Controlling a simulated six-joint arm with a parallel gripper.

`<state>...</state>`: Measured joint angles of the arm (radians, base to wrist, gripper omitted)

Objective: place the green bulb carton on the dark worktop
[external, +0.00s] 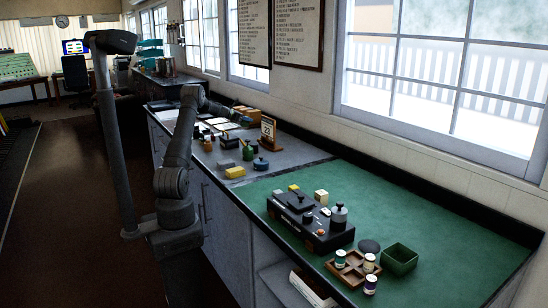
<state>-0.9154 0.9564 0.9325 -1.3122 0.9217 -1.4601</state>
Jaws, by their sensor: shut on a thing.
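My arm rises beside the cabinets and its forearm reaches over the far part of the counter. My gripper (238,117) is small and far off at its end. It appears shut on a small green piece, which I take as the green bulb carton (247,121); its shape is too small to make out. The dark worktop (285,160) is the grey section of the counter under and in front of the gripper. I cannot tell the height of the carton above it.
On the dark worktop stand a calendar (268,132), a green pot (247,152), a blue pot (261,164) and a yellow block (235,172). The green surface (450,240) nearer holds a black instrument (308,220), an open green box (400,258) and a wooden tray (347,279). Windows line the wall.

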